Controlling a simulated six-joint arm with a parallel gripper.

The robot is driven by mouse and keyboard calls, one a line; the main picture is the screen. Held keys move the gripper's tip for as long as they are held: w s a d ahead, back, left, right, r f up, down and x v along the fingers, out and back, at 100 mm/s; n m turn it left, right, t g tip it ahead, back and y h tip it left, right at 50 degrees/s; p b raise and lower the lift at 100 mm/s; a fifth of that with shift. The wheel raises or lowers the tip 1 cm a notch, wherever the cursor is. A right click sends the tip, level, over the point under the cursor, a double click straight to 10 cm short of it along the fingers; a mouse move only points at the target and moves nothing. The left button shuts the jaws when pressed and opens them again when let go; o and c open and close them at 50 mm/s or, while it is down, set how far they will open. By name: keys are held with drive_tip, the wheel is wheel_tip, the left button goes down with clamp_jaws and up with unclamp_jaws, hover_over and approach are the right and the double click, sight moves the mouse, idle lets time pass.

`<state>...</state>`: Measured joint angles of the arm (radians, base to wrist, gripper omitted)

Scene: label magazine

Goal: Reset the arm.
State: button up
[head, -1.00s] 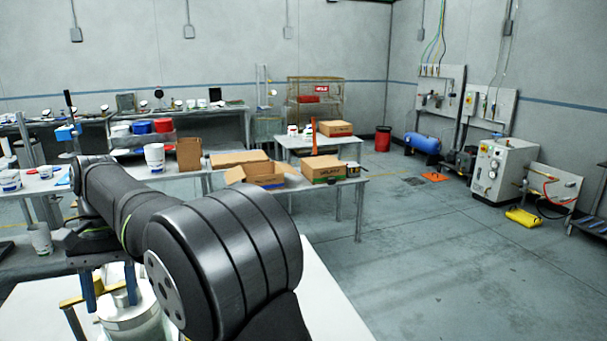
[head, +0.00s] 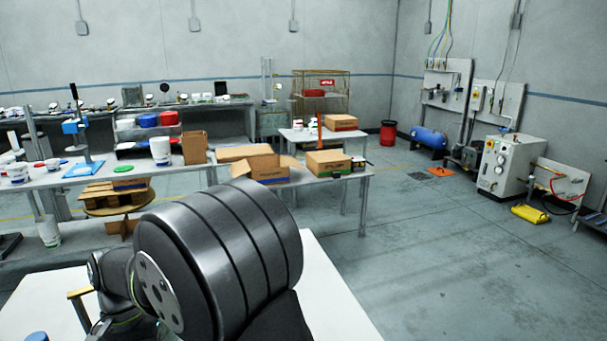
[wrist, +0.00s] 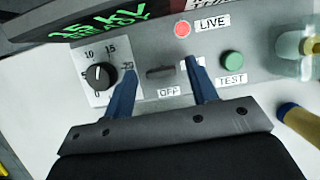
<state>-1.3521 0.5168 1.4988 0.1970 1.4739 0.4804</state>
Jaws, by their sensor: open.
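My gripper (wrist: 160,68) shows in the wrist view with its two blue fingers spread apart and nothing between them. They point at a grey control panel (wrist: 220,60). The panel has a black dial (wrist: 98,76), a dark switch (wrist: 160,72) beside an OFF label, a lit red LIVE lamp (wrist: 182,29) and a green TEST button (wrist: 232,63). A tilted display (wrist: 100,22) reads 15 kV READY in green. Whether the fingers touch the panel is unclear. In the head view my dark arm hides the gripper.
A brass-ended part (wrist: 298,122) and a clear part with brass (wrist: 295,45) lie right of the gripper. In the head view, a white tabletop (head: 335,290) has bare room right of my arm. A bench with boxes (head: 260,168) stands beyond, with open floor to the right.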

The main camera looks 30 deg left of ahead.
drive_tip(key=n, duration=0.2)
drive_tip(key=n+t, duration=0.1)
drive_tip(key=n, duration=0.1)
drive_tip(key=shift+s+a+r+t+h, duration=0.1)
drive_tip(key=shift+s+a+t+h, duration=0.1)
drive_tip(key=shift+t+h, duration=0.15)
drive_tip(key=n, duration=0.2)
drive_tip(key=n+t, duration=0.1)
drive_tip(key=n, duration=0.1)
drive_tip(key=shift+s+t+h, duration=0.1)
drive_tip(key=shift+t+h, duration=0.15)
drive_tip(key=n, duration=0.2)
drive_tip(key=n+t, duration=0.1)
drive_tip(key=n, duration=0.1)
drive_tip(key=shift+s+t, duration=0.15)
drive_tip(key=shift+t, duration=0.15)
drive_tip(key=n+t+y, duration=0.1)
drive_tip(key=n, duration=0.3)
drive_tip(key=shift+s+d+n, duration=0.1)
drive_tip(key=shift+n, duration=0.2)
drive_tip(key=shift+o, duration=0.5)
